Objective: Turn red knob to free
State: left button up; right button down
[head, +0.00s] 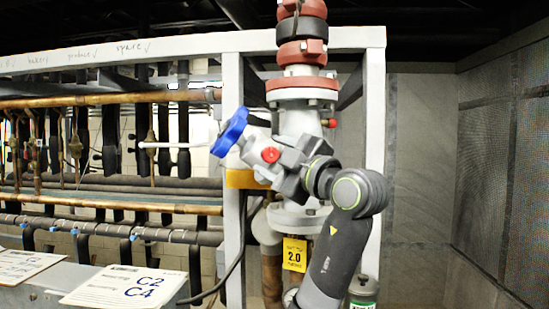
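A round red knob (270,155) sits on the front of a light grey valve body in the middle of the head view. A blue handwheel (230,131) is on the valve's upper left. A smaller red part (332,122) is on the right side of the white pipe.
A white frame post (233,90) stands left of the valve. A red-and-white flanged pipe (303,84) rises above it. A yellow 2.0 tag (294,254) hangs below. Horizontal copper pipes (120,99) fill the left. A C2 C4 sign (125,287) lies lower left. The right side is open before dark panels.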

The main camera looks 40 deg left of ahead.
pick_arm(q)
jog(key=shift+d+f+b, duration=0.3)
jog(key=shift+d+b, duration=0.15)
jog(key=shift+d, duration=0.05)
jog(key=b+v, duration=0.7)
jog(key=v, duration=0.9)
jog(key=shift+s+d, duration=0.15)
jog(key=shift+s, duration=0.05)
